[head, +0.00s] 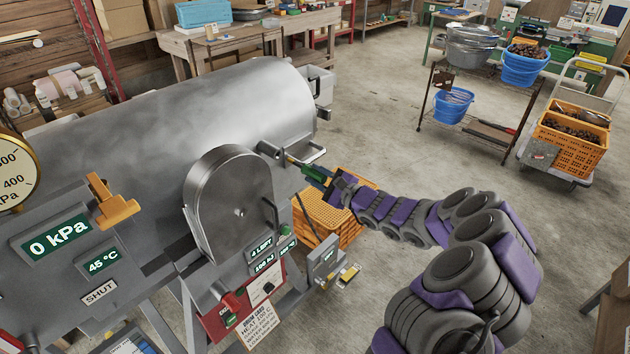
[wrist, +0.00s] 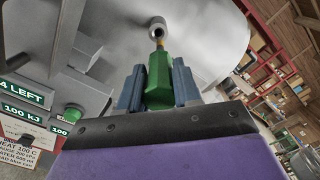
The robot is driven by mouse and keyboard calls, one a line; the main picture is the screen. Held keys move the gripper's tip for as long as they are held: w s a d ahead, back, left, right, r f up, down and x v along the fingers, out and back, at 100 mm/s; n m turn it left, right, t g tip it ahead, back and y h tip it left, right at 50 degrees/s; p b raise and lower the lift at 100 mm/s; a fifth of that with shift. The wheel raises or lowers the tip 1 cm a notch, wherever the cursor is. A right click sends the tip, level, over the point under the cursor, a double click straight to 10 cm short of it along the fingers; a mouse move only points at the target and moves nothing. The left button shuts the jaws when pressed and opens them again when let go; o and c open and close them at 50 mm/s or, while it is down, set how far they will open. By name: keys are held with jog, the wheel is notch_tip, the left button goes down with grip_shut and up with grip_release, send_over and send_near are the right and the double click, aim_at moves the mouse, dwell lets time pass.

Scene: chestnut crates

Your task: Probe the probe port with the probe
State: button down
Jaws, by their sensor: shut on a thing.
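The probe has a green handle (wrist: 158,82) and a thin yellowish tip, and it also shows in the head view (head: 314,172). My gripper (head: 326,181) is shut on the handle; in the wrist view its blue-grey fingers (wrist: 158,90) stand on both sides of it. The probe port (wrist: 157,27) is a short round metal stub on the big steel drum; it shows in the head view too (head: 268,149). The probe points at the port, and its tip is at or just before the port's mouth. I cannot tell whether the tip is inside.
The steel drum (head: 150,115) fills the left, with a metal handle bar close to the probe. An orange crate (head: 318,225) is below my gripper. A rack (head: 470,130) with blue buckets and a cart with an orange crate (head: 570,145) stand right. The floor between is clear.

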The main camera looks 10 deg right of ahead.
aim_at(304, 168)
jog(key=shift+w+d, duration=0.45)
jog(key=shift+d, duration=0.05)
jog(key=shift+w+a, duration=0.2)
jog(key=shift+a, duration=0.35)
jog(key=shift+s+a+r+b, duration=0.2)
jog(key=shift+s+a+b, duration=0.2)
jog(key=shift+a, duration=0.3)
jog(key=shift+w+d+p, duration=0.25)
jog(key=shift+w+p, duration=0.05)
jog(key=shift+w, duration=0.05)
jog(key=shift+a, duration=0.65)
jog(key=shift+w+d, duration=0.15)
jog(key=shift+d, duration=0.6)
jog(key=shift+a, duration=0.4)
jog(key=shift+w+f, duration=0.1)
jog(key=shift+w, duration=0.35)
jog(key=shift+w+a, duration=0.25)
jog(key=shift+a, duration=0.05)
